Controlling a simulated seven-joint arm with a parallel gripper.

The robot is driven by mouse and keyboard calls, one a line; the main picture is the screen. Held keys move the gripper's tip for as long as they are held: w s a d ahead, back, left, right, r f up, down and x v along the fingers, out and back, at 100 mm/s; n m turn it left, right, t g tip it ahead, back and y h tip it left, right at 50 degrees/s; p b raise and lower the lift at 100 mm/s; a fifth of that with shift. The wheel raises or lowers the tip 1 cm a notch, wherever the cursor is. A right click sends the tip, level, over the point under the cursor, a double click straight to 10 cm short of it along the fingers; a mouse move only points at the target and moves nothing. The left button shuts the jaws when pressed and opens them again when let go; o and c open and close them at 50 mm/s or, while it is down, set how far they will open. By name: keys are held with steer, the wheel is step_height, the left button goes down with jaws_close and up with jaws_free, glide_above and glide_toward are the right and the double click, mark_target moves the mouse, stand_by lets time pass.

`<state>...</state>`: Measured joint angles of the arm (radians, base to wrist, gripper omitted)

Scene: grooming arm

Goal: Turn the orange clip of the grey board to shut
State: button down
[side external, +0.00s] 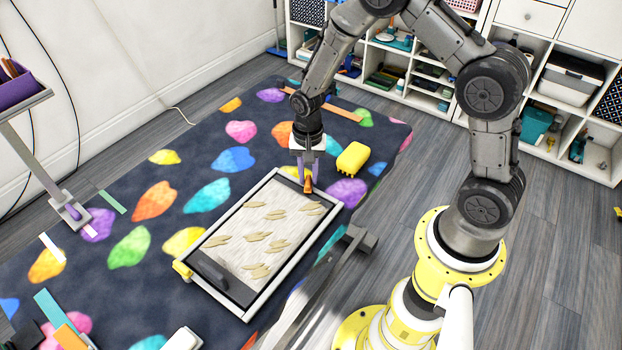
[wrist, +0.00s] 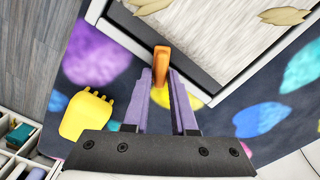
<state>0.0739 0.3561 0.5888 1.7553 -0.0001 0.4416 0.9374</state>
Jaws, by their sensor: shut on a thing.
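The grey board (side external: 218,281) lies on the patterned rug, with a pale panel marked with tan leaf shapes inside a light frame. Its orange clip (side external: 307,185) is at the far end of the frame. In the wrist view the orange clip (wrist: 161,62) stands out from the board's edge between my fingertips. My gripper (side external: 308,172) points down over that end, its purple fingers shut on the clip. The wrist view shows my gripper (wrist: 162,78) around the clip, with part of the clip hidden between the fingers. Whether the clip's turn is open or shut I cannot tell.
A yellow block (side external: 353,158) lies on the rug just right of my gripper; the wrist view shows this yellow thing (wrist: 86,115) with a toothed edge. White shelves (side external: 560,100) stand at the back right. A purple bin on a stand (side external: 20,90) is at the left.

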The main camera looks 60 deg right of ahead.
mark_target(308, 177)
steer(key=shift+m, duration=1.3)
steer(key=shift+w, duration=0.1)
steer(key=shift+m, duration=1.4)
steer(key=c, duration=0.8)
jaws_free()
steer(key=shift+o, duration=0.2)
steer(key=shift+r, duration=0.1)
steer(key=shift+r, duration=3.9)
